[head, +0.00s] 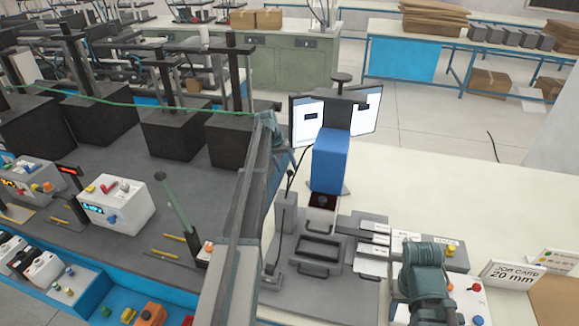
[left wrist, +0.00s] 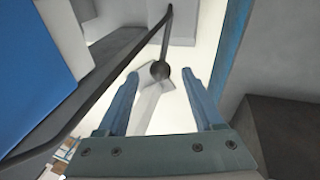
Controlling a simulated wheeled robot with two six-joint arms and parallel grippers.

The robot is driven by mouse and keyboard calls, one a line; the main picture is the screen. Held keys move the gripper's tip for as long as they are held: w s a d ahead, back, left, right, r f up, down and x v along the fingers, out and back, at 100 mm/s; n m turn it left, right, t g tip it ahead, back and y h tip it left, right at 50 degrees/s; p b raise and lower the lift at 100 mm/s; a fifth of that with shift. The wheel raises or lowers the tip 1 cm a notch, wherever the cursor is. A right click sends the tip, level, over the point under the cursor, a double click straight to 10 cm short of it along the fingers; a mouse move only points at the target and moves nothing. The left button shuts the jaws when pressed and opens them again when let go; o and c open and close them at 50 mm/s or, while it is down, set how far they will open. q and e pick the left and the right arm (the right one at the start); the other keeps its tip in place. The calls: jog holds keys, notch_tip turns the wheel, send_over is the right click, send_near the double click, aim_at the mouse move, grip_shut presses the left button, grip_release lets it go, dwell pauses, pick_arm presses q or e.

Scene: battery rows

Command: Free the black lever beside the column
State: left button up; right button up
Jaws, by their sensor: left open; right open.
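In the left wrist view a thin black lever (left wrist: 105,88) runs up from the lower left, bends, and comes down to a dark round knob (left wrist: 159,70). The knob shows between the tips of my open left gripper (left wrist: 160,78), with no finger visibly pressing on it. In the head view the lever (head: 288,188) is a thin dark line left of the blue press head (head: 327,160) and its column (head: 336,112). My left gripper (head: 283,148) is by the column's left side. My right gripper (head: 424,268) is over the right bench, open; its fingertips are hard to make out.
A dark tray (head: 318,250) and grey blocks (head: 372,240) lie below the press. A job card (head: 508,280) stands at right. Monitors (head: 364,112) stand behind.

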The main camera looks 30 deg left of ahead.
notch_tip(320, 180, up, 6)
jog(key=p, duration=0.4)
jog(key=shift+p, duration=0.3)
jog(key=shift+f, duration=0.1)
